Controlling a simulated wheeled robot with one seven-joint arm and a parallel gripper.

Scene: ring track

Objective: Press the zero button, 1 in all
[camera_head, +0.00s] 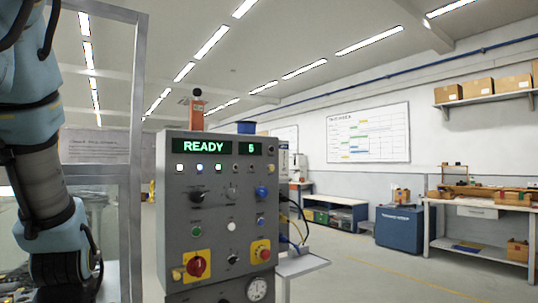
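A grey control panel (180,215) stands at the centre of the view. Its green displays read "READY" (200,146) and "5" (250,148). Below them is a row of small lamps. The panel face has a green button (196,231), a white button (231,226), black knobs, a blue knob (261,192), a red rotary switch (196,266) on a yellow plate and a red mushroom button (263,251) on another. The labels are too small to read, so I cannot tell which button is zero. My arm shows at the left; my gripper is out of view.
A metal-framed clear enclosure (137,160) stands left of the panel, behind my arm. A small shelf (302,264) and cables (300,220) stick out from the panel's right side. A workbench (480,247) and blue cabinet (399,231) stand at right. Open floor lies between.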

